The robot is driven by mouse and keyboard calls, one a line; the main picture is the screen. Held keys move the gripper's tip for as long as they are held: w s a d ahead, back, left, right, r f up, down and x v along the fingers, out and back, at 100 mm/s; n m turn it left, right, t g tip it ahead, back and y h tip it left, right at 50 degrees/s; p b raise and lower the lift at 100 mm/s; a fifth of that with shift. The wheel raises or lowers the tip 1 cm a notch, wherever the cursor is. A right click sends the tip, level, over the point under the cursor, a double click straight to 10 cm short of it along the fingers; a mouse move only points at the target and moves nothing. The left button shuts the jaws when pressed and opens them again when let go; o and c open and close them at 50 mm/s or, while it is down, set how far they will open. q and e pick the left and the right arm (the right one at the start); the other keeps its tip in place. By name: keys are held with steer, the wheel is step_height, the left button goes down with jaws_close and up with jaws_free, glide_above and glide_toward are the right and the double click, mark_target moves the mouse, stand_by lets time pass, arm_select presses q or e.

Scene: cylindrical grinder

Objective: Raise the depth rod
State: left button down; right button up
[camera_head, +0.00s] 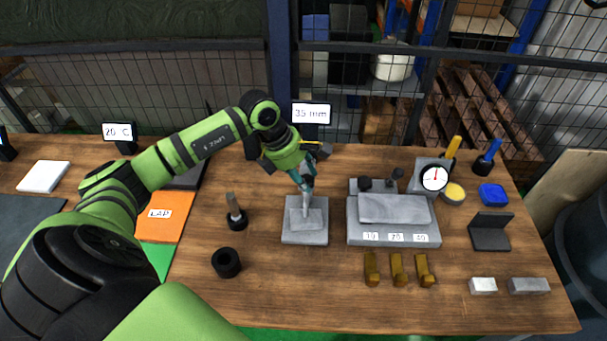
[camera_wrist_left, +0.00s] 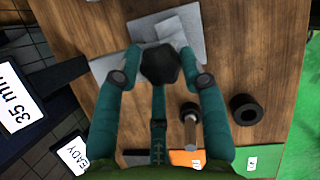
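A grey stepped block (camera_head: 305,236) lies flat on the bench, and it also shows in the left wrist view (camera_wrist_left: 180,32). A thin grey upright piece, possibly the depth rod, stands over it under my left gripper (camera_head: 307,181). In the left wrist view my left gripper (camera_wrist_left: 162,62) has its teal fingers on either side of a dark six-sided knob (camera_wrist_left: 160,66). Whether the fingers press on the knob cannot be told. The fingers and arm hide much of the rod. My right gripper is not in view.
A display reading 35 mm (camera_head: 312,113) stands behind the block. A dark peg stand (camera_head: 236,214) and a black ring (camera_head: 226,262) are to its left. A grey fixture (camera_head: 393,228) with labelled slots is on the right, with brass pieces (camera_head: 397,269) in front. The bench just in front of the block is bare.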

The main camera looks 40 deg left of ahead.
arm_select(q)
steer(key=shift+d+r, duration=0.1)
steer(key=shift+r, duration=0.1)
step_height(320, 180, up, 5)
steer(key=shift+r, duration=0.1)
steer(key=shift+w, duration=0.2)
steer(key=c, duration=0.8)
jaws_free()
steer(key=shift+d+r, duration=0.1)
steer(key=shift+r, duration=0.05)
steer(key=shift+s+d, duration=0.15)
steer(key=shift+a, duration=0.25)
steer(key=v, duration=1.2)
steer(key=shift+d, duration=0.2)
